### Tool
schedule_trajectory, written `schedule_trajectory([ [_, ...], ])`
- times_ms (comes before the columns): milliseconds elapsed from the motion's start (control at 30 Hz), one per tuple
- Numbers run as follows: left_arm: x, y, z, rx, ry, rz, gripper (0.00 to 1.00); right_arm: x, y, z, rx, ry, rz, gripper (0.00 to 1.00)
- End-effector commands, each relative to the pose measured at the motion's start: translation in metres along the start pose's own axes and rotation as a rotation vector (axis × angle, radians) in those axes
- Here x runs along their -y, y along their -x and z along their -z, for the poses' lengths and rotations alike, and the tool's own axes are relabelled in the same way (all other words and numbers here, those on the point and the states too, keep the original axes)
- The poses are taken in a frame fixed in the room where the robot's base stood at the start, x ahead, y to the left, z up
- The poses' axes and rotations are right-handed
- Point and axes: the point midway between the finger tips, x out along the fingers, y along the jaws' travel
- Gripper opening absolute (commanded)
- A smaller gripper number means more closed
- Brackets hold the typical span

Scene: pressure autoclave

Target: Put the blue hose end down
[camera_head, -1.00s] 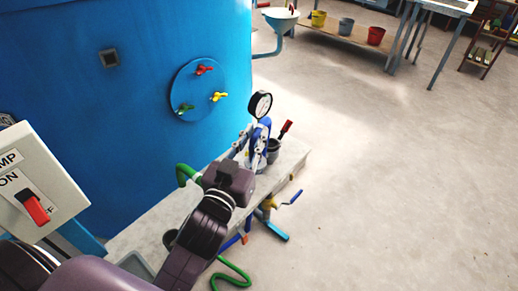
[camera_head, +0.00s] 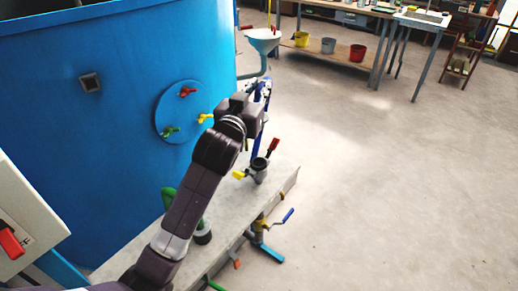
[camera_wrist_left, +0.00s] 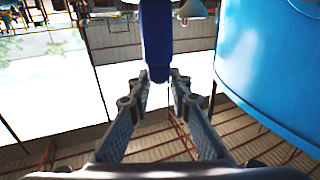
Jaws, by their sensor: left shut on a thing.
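The blue hose end (camera_wrist_left: 157,40) is a dark blue cylinder between the fingers of my left gripper (camera_wrist_left: 158,88) in the left wrist view. In the head view, my left gripper (camera_head: 262,92) is raised above the grey bench, in front of the blue tank. It is shut on the hose, and its wrist hides much of the grip. A length of blue hose (camera_head: 255,147) hangs below it, close to a dark upright fitting (camera_head: 259,164) with a red handle. I cannot tell whether they touch. My right gripper is not in view.
The blue tank (camera_head: 110,130) stands left, with a round plate bearing coloured knobs (camera_head: 182,110). A pale funnel (camera_head: 263,41) is behind the gripper. A green hose (camera_head: 168,197) and a valve with a blue handle (camera_head: 270,222) are by the bench (camera_head: 222,220). Floor on the right is clear.

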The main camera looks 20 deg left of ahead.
Motion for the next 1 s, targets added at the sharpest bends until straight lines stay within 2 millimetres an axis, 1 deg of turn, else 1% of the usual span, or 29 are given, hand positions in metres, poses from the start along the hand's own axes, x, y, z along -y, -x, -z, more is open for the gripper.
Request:
schedule_trajectory([
  [33, 0.000, 0.000, -0.017, 0.005, -0.001, 0.001, 0.00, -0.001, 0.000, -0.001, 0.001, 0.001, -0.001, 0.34],
  [200, 0.000, 0.001, -0.062, 0.003, 0.000, 0.000, 0.00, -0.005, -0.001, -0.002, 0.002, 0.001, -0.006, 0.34],
  [300, -0.001, 0.001, -0.087, 0.001, 0.001, -0.001, 0.00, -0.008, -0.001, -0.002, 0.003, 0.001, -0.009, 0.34],
  [400, -0.001, 0.001, -0.104, -0.002, 0.001, -0.001, 0.00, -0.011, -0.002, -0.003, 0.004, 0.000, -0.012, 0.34],
  [633, -0.001, 0.000, -0.124, -0.004, 0.001, -0.001, 0.00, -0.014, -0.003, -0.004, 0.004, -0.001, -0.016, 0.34],
  [833, 0.000, 0.000, -0.154, -0.002, 0.002, 0.000, 0.00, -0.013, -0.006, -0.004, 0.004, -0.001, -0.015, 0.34],
  [900, 0.000, 0.000, -0.160, -0.003, 0.001, 0.000, 0.00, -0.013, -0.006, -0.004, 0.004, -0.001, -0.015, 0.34],
  [1000, -0.001, 0.000, -0.161, -0.006, 0.000, -0.001, 0.00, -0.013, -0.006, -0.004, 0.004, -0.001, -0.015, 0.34],
])
